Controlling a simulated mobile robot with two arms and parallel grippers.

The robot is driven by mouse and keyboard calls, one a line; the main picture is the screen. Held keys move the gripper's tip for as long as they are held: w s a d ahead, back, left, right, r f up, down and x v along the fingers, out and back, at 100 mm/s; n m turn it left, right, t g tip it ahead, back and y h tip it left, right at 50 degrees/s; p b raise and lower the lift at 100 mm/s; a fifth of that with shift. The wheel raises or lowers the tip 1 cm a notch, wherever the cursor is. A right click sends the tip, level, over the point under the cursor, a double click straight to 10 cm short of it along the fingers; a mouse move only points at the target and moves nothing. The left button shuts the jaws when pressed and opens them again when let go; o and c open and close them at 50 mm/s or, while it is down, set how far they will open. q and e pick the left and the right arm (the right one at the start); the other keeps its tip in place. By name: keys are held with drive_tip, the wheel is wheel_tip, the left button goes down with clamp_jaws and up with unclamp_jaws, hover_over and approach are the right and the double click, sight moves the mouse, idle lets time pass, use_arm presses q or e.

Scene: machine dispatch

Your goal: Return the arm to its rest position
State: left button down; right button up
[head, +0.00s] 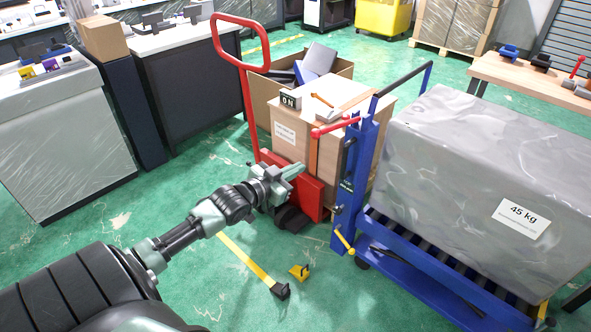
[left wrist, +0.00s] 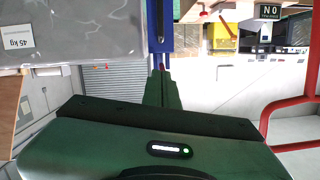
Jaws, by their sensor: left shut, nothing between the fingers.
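My left arm (head: 185,235) reaches in from the lower left in the head view, stretched out over the green floor. My left gripper (head: 298,172) is at its end, shut and empty, in front of the red pallet jack (head: 249,110). Whether it touches the jack cannot be told. In the left wrist view its closed fingers (left wrist: 161,78) point up toward a blue post (left wrist: 159,25). My right gripper is not in view.
A blue lift cart (head: 430,285) carries a wrapped 45 kg load (head: 450,140) at the right. Cardboard boxes (head: 290,140) stand behind the red jack. A wrapped counter (head: 65,150) is at the left. Yellow-black floor pieces (head: 299,272) lie in front; the floor between is mostly clear.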

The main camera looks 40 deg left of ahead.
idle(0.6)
use_arm(q)
drive_tip(key=s+f+n+g+y, duration=0.15)
drive_tip(key=s+f, duration=0.45)
drive_tip(key=f, duration=0.6)
drive_tip(key=s+d+f+g, duration=0.1)
drive_tip(key=s+f+g, duration=0.3)
drive_tip(key=f, duration=0.7)
drive_tip(key=s+f+n+g+y, duration=0.1)
drive_tip(key=s+f+g, duration=0.1)
drive_tip(key=s+f, duration=0.75)
drive_tip(key=s+d+f+g, duration=0.2)
drive_tip(key=s+d+f, duration=0.4)
drive_tip(key=s, duration=0.4)
drive_tip(key=s+d+f+m+g+h, duration=0.1)
drive_tip(key=s+d+f+g, duration=0.2)
drive_tip(key=s+d+f, duration=0.3)
drive_tip(key=s+d+f+m+g+h, duration=0.1)
drive_tip(key=s+d+f, duration=0.5)
drive_tip(key=s, duration=0.8)
wheel_tip(320, 180, down, 4)
drive_tip(key=shift+d+r+g, duration=0.2)
drive_tip(key=shift+d+g, duration=0.1)
drive_tip(key=shift+g, duration=0.35)
drive_tip(key=shift+w, duration=0.1)
